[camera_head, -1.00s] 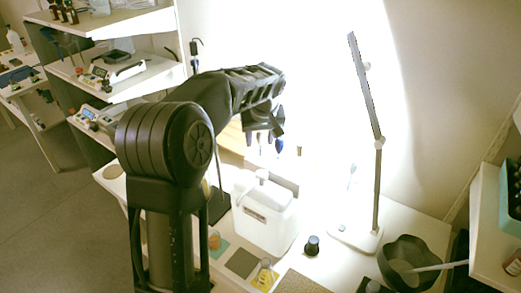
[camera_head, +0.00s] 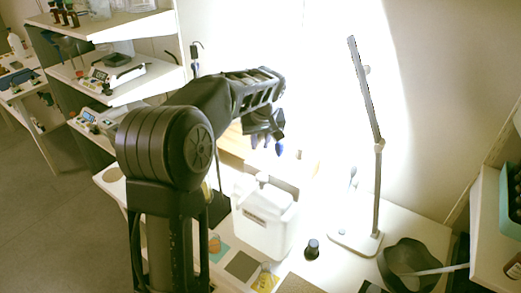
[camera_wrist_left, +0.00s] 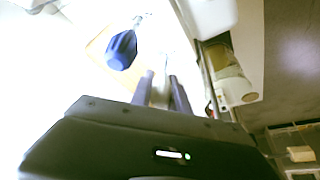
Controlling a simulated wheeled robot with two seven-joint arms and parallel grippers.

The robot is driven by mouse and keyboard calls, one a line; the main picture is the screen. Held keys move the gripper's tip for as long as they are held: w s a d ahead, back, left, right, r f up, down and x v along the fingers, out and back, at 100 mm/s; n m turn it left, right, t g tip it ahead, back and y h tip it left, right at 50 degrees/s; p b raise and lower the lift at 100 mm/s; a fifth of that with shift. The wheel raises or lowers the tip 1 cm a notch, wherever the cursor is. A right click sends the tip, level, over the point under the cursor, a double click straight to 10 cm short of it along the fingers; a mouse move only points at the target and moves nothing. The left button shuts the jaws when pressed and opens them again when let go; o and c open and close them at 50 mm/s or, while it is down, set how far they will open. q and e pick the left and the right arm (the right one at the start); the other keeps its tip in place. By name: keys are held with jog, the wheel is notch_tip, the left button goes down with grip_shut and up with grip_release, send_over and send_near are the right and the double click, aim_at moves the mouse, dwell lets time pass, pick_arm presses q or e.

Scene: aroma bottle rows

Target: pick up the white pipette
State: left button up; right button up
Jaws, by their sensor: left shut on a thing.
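My left gripper (camera_head: 266,124) is above the back of the bench, behind the large white bottle. In the left wrist view its two fingers (camera_wrist_left: 163,92) are close together around a thin pale thing, which I take to be the white pipette (camera_wrist_left: 162,92). Most of it is hidden by the gripper and washed out by glare. A blue-handled tool (camera_wrist_left: 122,48) is just beyond the fingers, apart from them. In the head view, blue ends (camera_head: 278,147) show just below the gripper. My right gripper is not in view.
A large white bottle (camera_head: 265,228) stands in front of the left gripper. A lamp (camera_head: 368,95) rises to its right. A dark bowl (camera_head: 398,258) and a small dark-capped bottle (camera_head: 312,249) are on the bench. Shelves (camera_head: 125,82) stand at the left.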

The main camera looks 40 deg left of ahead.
pick_arm(q)
notch_tip(320, 180, up, 10)
jog(key=shift+r+b, duration=0.1)
jog(key=shift+b, duration=0.4)
dwell(0.5)
